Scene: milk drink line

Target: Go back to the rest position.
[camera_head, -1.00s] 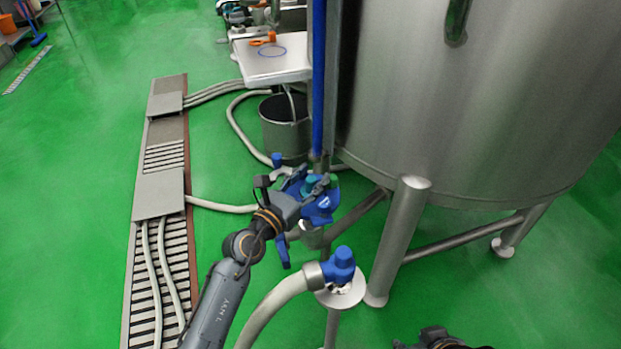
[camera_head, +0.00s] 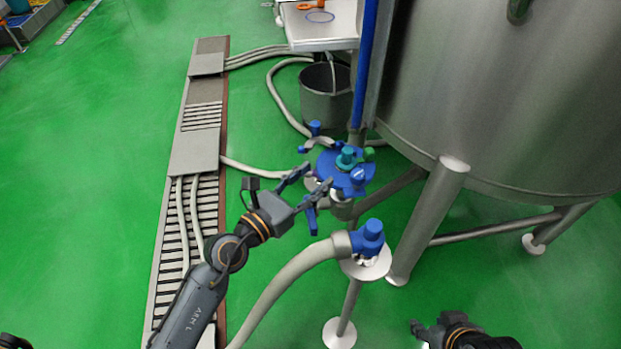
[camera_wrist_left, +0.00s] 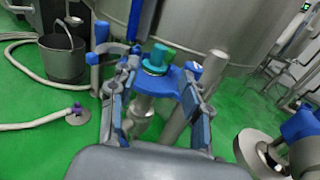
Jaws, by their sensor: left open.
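My left gripper (camera_head: 314,180) is open, with its two fingers spread toward a blue valve head (camera_head: 347,178) that has a teal cap (camera_head: 347,156). No object shows between the fingers, and a small gap seems to part them from the valve. In the left wrist view, the open fingers frame the teal cap (camera_wrist_left: 158,57) and the blue valve plate (camera_wrist_left: 180,82) ahead. My right gripper (camera_head: 428,331) shows only partly at the bottom edge; its fingers are too dark to read.
A steel tank (camera_head: 500,100) on legs stands at the right. A second blue valve (camera_head: 369,238) with a thick hose (camera_head: 290,272) is close in front of my left arm. A bucket (camera_head: 326,95) stands behind. Green floor beside the drain channel (camera_head: 197,150) at left is open.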

